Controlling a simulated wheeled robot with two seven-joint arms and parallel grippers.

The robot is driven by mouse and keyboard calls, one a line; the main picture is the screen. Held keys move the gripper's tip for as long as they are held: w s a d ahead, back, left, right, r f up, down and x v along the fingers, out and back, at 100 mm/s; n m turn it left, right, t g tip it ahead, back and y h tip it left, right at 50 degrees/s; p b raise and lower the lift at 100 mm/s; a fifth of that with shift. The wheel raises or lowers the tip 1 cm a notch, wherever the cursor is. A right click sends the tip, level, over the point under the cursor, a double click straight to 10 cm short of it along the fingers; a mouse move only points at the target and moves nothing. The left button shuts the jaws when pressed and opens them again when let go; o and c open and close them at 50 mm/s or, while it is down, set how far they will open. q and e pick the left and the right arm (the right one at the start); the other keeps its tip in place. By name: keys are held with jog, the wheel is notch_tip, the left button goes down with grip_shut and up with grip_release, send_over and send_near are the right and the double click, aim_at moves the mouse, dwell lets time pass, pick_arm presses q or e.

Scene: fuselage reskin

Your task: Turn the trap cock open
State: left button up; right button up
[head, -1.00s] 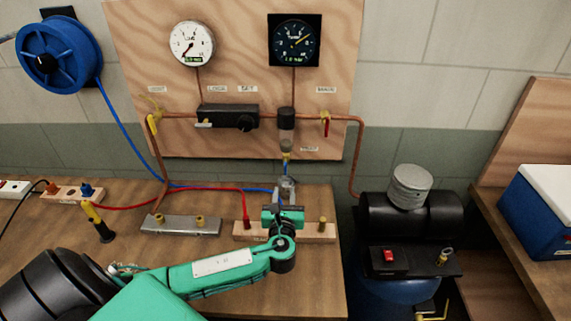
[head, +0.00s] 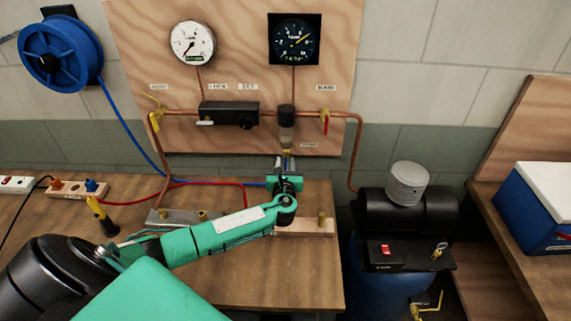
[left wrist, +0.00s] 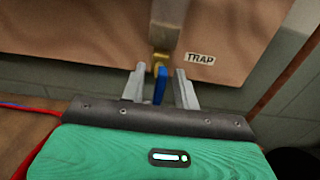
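The trap cock is a small brass fitting (left wrist: 160,60) with a blue lever (left wrist: 160,86) hanging down from it, under the clear trap bowl (head: 286,135). In the left wrist view a TRAP label (left wrist: 201,59) is to its right. My left gripper (left wrist: 160,88) is open, its two grey fingers standing on either side of the blue lever with visible gaps. In the head view my left gripper (head: 287,166) is just below the trap bowl and hides most of the cock. My right gripper is not in view.
The plywood panel (head: 170,70) carries two gauges, a black regulator block (head: 229,115), copper pipe and a red-handled cock (head: 326,125). A wooden rack (head: 305,227) and a metal plate (head: 170,216) lie on the bench below. A compressor (head: 407,215) stands at right.

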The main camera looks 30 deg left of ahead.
pick_arm(q)
grip_shut()
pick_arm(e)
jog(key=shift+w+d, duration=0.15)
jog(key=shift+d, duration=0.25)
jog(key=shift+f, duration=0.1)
